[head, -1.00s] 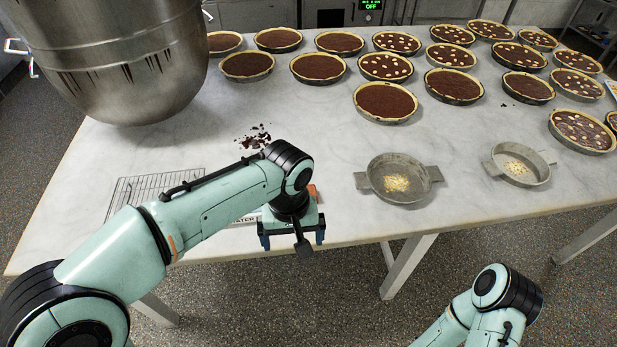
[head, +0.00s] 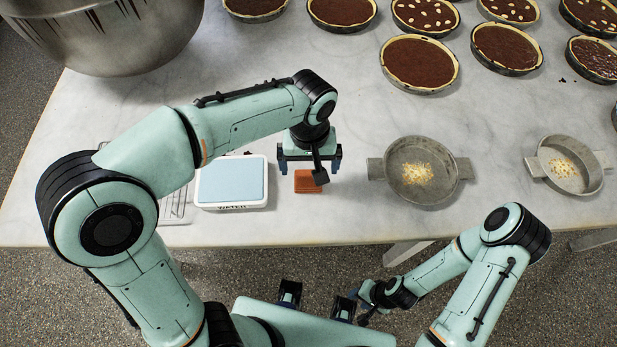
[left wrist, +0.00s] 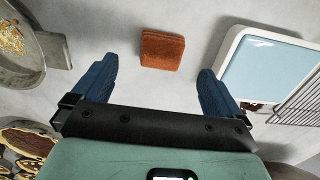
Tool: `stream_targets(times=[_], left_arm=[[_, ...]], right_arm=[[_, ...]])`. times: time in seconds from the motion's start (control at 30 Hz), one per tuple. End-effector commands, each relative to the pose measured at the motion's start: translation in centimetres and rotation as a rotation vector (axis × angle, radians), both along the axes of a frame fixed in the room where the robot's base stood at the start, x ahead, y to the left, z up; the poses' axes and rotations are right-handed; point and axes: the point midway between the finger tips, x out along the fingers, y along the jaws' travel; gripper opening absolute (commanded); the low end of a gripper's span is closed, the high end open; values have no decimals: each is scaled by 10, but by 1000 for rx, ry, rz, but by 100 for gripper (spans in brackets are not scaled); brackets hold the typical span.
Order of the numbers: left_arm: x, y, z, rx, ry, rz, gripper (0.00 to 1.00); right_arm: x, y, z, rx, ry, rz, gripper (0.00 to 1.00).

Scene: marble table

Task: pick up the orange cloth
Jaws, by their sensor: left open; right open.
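Part of the cloth is hidden by the gripper in the head view. My right gripper (head: 318,300) is open and empty, low in front of the table.
A large mixing bowl (head: 120,45) and several chocolate tarts (head: 420,63) stand farther back.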

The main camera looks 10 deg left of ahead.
Motion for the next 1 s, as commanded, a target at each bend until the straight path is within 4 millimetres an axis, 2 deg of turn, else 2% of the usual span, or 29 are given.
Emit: stream_targets(times=[0.03, 0.27, 0.6, 0.9, 0.97, 1.0], left_arm=[[0, 0, -10, 2, 3, 0, 100], [0, 1, -27, 1, 1, 0, 100], [1, 4, -72, 1, 1, 1, 100], [2, 4, -75, 0, 0, 1, 100], [2, 4, -75, 0, 0, 1, 80], [2, 4, -75, -1, 0, 1, 67]], right_arm=[[-1, 0, -2, 0, 1, 0, 43], [-2, 0, -4, 0, 1, 0, 43], [-3, 0, -8, 0, 3, 0, 43], [-3, 0, -8, 0, 3, 0, 43], [-3, 0, -8, 0, 3, 0, 43], [-3, 0, -8, 0, 3, 0, 43]])
